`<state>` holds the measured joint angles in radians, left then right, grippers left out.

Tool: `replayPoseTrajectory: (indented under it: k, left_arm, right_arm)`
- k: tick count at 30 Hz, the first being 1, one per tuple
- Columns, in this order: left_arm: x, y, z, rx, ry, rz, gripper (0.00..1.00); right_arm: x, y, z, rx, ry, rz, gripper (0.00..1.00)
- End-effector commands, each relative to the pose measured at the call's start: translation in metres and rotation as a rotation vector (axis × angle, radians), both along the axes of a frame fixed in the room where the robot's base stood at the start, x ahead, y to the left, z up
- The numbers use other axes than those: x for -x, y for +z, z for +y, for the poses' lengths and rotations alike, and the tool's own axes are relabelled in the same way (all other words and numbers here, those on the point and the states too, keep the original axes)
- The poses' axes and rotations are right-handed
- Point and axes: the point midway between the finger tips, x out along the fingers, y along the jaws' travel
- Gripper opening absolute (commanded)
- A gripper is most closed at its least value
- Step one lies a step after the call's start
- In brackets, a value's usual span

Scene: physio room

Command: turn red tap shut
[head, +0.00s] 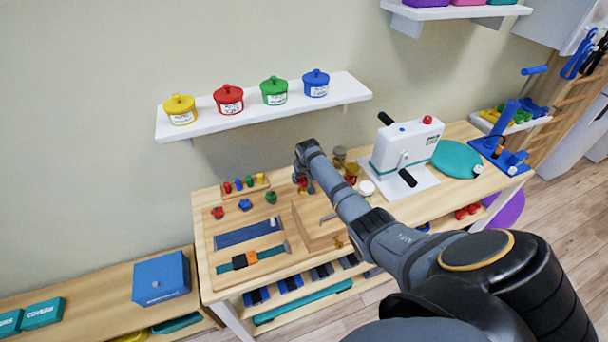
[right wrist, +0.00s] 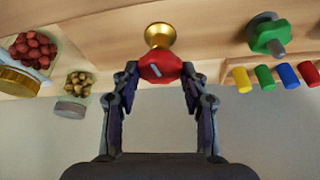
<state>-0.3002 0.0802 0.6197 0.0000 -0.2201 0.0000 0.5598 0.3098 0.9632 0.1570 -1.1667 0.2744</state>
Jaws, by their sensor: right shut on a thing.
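The red tap (right wrist: 160,68) is a red faceted knob with a pale mark on its face, set on a flared brass base (right wrist: 160,36). My right gripper (right wrist: 160,76) is shut on the red knob, one finger on each side of it, in the right wrist view. In the head view my right gripper (head: 304,180) reaches down over the back of the wooden table, and the red tap is mostly hidden there. My left gripper is in neither view.
A green knob (right wrist: 268,36) and a row of coloured pegs (right wrist: 272,78) are close by. Jars with contents (right wrist: 34,50) stand on the other side. A white machine with a black crank (head: 404,152) stands right of my arm. A shelf with coloured pots (head: 270,108) hangs above.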

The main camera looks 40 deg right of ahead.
Motion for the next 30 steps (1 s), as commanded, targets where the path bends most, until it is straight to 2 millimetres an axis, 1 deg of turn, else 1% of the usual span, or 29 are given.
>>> replayPoseTrajectory:
  k: [1,6,12,29,30]
  left_arm:
    - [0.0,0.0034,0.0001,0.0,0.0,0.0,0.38]
    - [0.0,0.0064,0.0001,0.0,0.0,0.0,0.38]
    - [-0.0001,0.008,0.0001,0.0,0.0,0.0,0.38]
    - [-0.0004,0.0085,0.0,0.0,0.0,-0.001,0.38]
    - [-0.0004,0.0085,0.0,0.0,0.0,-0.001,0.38]
  right_arm:
    - [-0.0009,0.0023,0.001,-0.001,-0.029,0.0,0.13]
    - [-0.0012,0.0015,0.0011,-0.001,-0.122,-0.002,0.13]
    - [-0.0015,0.001,0.0014,-0.001,-0.188,-0.002,0.13]
    - [-0.0015,0.0005,0.0011,-0.001,-0.218,-0.002,0.13]
    - [-0.0015,0.0005,0.0011,-0.001,-0.218,-0.002,0.47]
